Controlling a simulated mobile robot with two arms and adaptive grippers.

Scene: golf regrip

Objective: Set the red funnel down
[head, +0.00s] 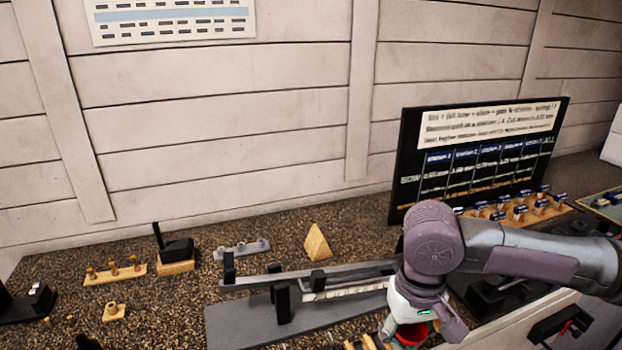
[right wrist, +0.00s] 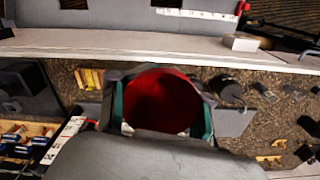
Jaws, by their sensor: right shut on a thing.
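The red funnel (head: 411,334) shows at the bottom edge of the head view, partly hidden by my right gripper (head: 425,322). In the right wrist view the red funnel (right wrist: 160,98) shows its round, dark red mouth. My right gripper (right wrist: 161,112) is shut on it, with a teal-lined finger on each side. Whether the funnel touches anything below is hidden. My left gripper is not in view.
A grey bench fixture with a rail (head: 250,325) lies left of my right gripper. A wooden wedge (head: 317,243) stands behind it. A black display board (head: 475,155) and a wooden rack of blue-topped pieces (head: 520,213) stand right.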

